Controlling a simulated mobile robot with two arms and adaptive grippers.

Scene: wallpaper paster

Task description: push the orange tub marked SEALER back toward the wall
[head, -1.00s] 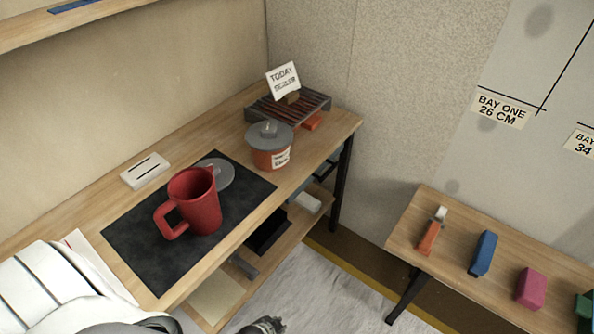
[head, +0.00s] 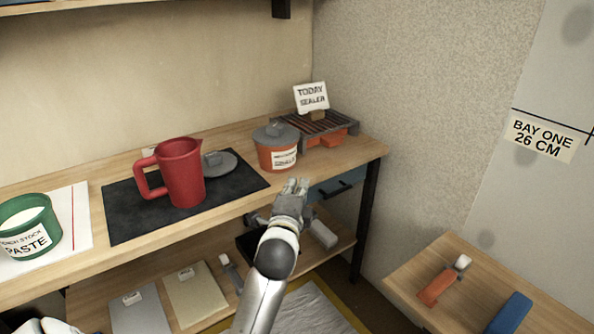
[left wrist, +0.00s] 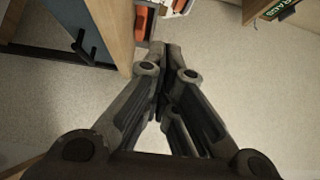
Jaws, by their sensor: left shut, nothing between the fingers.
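The orange tub (head: 277,158) with a grey lid stands upright on the bench in the head view. Its white label faces the front and is too small to read surely. My left gripper (head: 294,185) is shut and empty at the bench's front edge, just in front of the tub and slightly right of it. A small gap shows between its fingertips and the tub. In the left wrist view the shut fingers (left wrist: 167,46) point past the bench edge. An orange patch (left wrist: 142,22) shows there, but I cannot tell whether it is the tub. My right gripper is out of view.
A slatted grey rack (head: 335,127) with a TODAY SEALER card (head: 311,97) stands behind and right of the tub. A red jug (head: 181,172) stands on a black mat (head: 123,224) to the left. A green paste tub (head: 28,228) is farther left.

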